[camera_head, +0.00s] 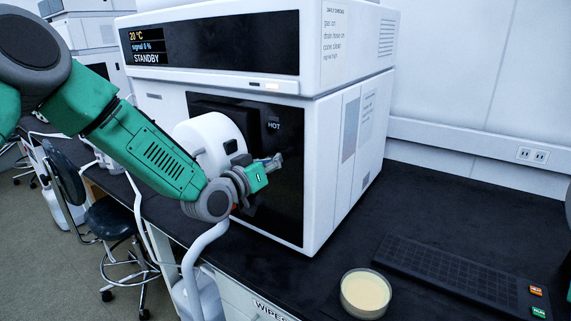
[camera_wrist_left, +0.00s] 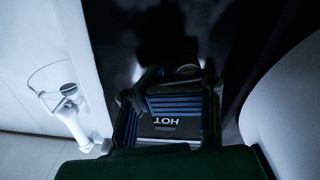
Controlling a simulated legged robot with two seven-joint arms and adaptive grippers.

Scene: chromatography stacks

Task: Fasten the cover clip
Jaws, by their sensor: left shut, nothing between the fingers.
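A white rounded cover (camera_head: 196,132) stands out from the black front panel (camera_head: 284,195) of a white instrument (camera_head: 345,150). A small dark piece (camera_head: 230,146) sits on the cover's right side; I cannot tell whether it is the clip. My left gripper (camera_head: 274,163) is shut and empty, just right of the cover and in front of the black panel. I cannot tell whether it touches either. In the left wrist view a "HOT" marking (camera_wrist_left: 165,119) shows upside down among dark, blue-ribbed parts. My right gripper is out of view.
A shallow dish (camera_head: 365,292) of pale yellow content and a dark keyboard-like pad (camera_head: 455,272) lie on the black bench (camera_head: 440,215) at right. A stool (camera_head: 110,218) stands at left.

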